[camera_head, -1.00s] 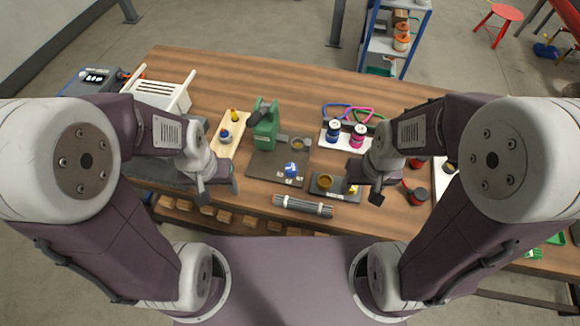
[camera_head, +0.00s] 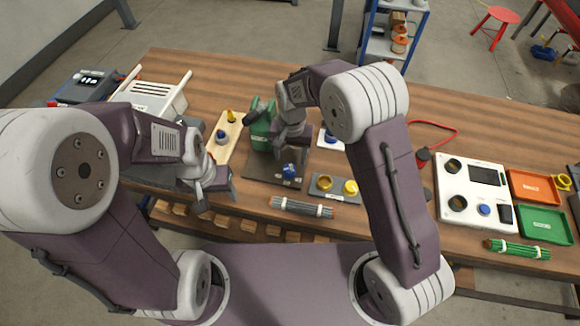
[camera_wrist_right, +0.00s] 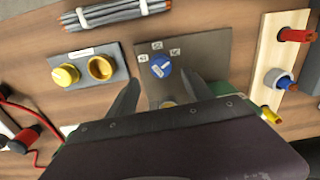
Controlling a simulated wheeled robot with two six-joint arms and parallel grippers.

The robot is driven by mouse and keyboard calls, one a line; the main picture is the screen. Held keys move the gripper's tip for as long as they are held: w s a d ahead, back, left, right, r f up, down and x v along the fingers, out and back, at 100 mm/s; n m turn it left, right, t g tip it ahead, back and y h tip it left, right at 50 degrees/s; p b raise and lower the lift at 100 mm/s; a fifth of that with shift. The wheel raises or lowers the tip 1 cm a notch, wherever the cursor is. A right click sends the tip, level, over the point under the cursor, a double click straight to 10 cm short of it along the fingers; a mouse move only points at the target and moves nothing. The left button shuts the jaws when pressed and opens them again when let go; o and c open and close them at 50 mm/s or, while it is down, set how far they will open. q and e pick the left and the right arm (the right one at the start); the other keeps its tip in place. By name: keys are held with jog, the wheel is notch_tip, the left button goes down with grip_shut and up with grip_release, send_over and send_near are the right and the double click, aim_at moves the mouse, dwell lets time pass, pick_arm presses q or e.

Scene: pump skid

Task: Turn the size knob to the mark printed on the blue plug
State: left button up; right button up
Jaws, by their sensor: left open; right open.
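The blue size knob (camera_head: 289,171) sits on a dark plate (camera_head: 262,178) in front of the green pump (camera_head: 262,130). In the right wrist view the knob (camera_wrist_right: 161,66) has a white mark on top and several small white labels around it, too small to read surely. My right gripper (camera_head: 293,150) is open above the plate, behind the knob; its fingers (camera_wrist_right: 160,90) lie either side of the knob's line, apart from it. A blue plug (camera_head: 222,136) stands on the wooden board (camera_head: 230,149); its print is unreadable. My left gripper (camera_head: 217,194) is open and empty near the table's front.
A small grey plate with a yellow knob (camera_head: 350,187) and a bundle of grey rods (camera_head: 301,207) lie in front. A white panel (camera_head: 470,205), an orange tray (camera_head: 535,186) and a green tray (camera_head: 543,222) are at the right. A white rack (camera_head: 150,95) stands at the left.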

aim_at(289, 168)
notch_tip(289, 168, down, 7)
jog(key=shift+a+r, duration=0.1)
jog(key=shift+w, duration=0.1)
grip_shut()
jog(key=n+p, duration=0.1)
jog(key=n, duration=0.4)
jog(key=shift+n, duration=0.3)
jog(key=n, duration=0.5)
jog(key=shift+w+n, duration=0.1)
jog(key=shift+n, duration=0.3)
jog(key=shift+n+p, duration=0.3)
